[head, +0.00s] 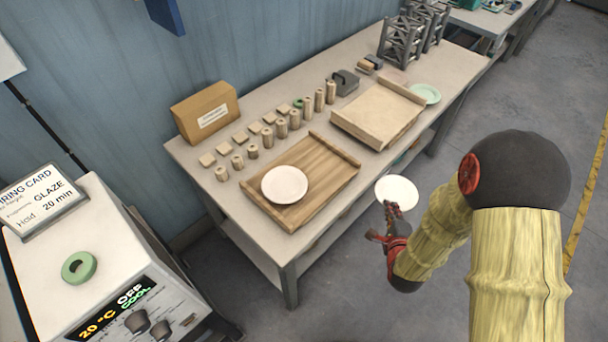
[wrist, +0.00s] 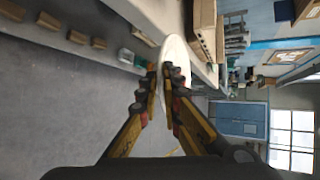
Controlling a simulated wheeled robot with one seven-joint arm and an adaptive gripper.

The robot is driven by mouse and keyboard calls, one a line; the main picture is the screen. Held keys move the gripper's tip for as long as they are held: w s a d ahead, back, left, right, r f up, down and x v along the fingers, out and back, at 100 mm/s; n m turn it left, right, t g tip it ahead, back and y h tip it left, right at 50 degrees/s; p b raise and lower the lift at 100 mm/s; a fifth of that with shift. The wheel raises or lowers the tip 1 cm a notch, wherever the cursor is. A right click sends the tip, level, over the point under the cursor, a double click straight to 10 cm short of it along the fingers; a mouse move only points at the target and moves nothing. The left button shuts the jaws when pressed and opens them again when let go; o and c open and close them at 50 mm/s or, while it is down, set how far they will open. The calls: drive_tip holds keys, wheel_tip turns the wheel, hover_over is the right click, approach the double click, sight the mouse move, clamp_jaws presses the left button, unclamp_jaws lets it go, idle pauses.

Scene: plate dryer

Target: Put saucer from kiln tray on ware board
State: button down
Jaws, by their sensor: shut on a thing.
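My gripper (head: 393,212) is shut on the rim of a white saucer (head: 398,190), held in the air in front of the table's right half. In the wrist view the saucer (wrist: 176,52) is seen nearly edge-on between the fingertips (wrist: 160,74). A brown wooden board (head: 325,165) with raised end strips lies on the table, to the left of my gripper. A round off-white plate (head: 285,184) rests on its front left part. A paler tray (head: 377,112) with raised edges lies farther right, with nothing on it. No label tells which is the kiln tray.
Several small clay cylinders and blocks (head: 267,137) stand in rows behind the brown board. A cardboard box (head: 206,111) is at the back left. A green saucer (head: 425,94) lies right of the pale tray. The kiln controller (head: 120,290) stands front left.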

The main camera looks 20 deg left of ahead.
drive_tip(key=s+a+r+n+g+y, duration=0.1)
drive_tip(key=s+a+r+n+y, duration=0.15)
drive_tip(key=a+r, duration=0.6)
drive_tip(key=s+a+r+n+g+y, duration=0.15)
drive_tip(key=s+a+r, duration=0.3)
drive_tip(key=a, duration=0.65)
drive_tip(key=s+a+r+n+g+y, duration=0.1)
drive_tip(key=s+a+r+n+y, duration=0.1)
drive_tip(key=a+r, duration=0.7)
drive_tip(key=b, duration=0.5)
hover_over(319, 180)
drive_tip(key=s, duration=0.1)
drive_tip(key=shift+n+y, duration=0.3)
drive_tip(key=shift+y, duration=0.1)
wheel_tip(319, 180, down, 14)
drive_tip(key=shift+a+f, duration=0.1)
drive_tip(key=shift+w+f, duration=0.25)
drive_tip(key=shift+f, duration=0.05)
drive_tip(key=f+b, duration=0.2)
drive_tip(key=f, duration=0.1)
drive_tip(key=shift+w+f, duration=0.2)
drive_tip(key=shift+f, duration=0.1)
drive_tip(key=shift+r, duration=0.1)
